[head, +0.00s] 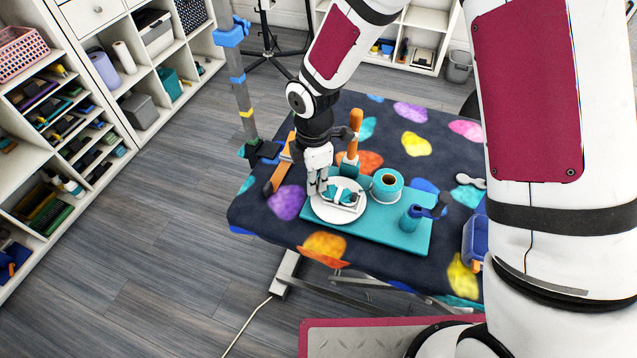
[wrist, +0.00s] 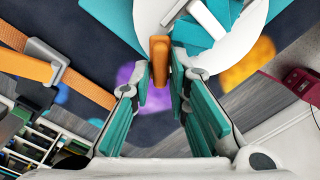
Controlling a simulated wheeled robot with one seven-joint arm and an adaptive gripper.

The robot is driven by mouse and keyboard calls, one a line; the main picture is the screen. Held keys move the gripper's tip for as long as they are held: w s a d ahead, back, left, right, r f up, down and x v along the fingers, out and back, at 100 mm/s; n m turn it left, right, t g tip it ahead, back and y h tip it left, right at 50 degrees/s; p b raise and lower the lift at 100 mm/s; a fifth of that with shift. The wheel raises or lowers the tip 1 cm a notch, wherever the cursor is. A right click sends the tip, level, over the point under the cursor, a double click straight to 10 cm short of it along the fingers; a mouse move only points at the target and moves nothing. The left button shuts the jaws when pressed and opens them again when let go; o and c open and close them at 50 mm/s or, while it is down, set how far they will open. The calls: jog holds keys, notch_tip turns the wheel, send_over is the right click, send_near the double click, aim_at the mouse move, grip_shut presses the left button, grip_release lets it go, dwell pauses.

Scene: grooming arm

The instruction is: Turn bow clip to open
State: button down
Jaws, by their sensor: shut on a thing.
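A teal bow (head: 336,194) with a white bar (wrist: 210,19) across it lies on a round white plate (head: 326,216) on the table. The bow also shows at the top of the wrist view (wrist: 192,42). My gripper (head: 317,190) is low at the left side of the plate, pointing down, beside the bow. In the wrist view its teal-padded fingertips (wrist: 161,68) are shut on a small orange piece (wrist: 160,60) at the plate's edge. I cannot tell whether this orange piece joins the bow's clip.
The plate sits on a teal mat (head: 385,236) with a teal tape roll (head: 386,185) and a teal bottle (head: 410,218). An orange-handled tool (head: 355,128) stands behind. An orange strap (head: 283,172) and a post (head: 240,92) are to the left. A blue container (head: 473,240) is at right.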

jog(key=shift+n, duration=2.8)
jog(key=shift+p, duration=0.3)
jog(key=shift+n, duration=1.4)
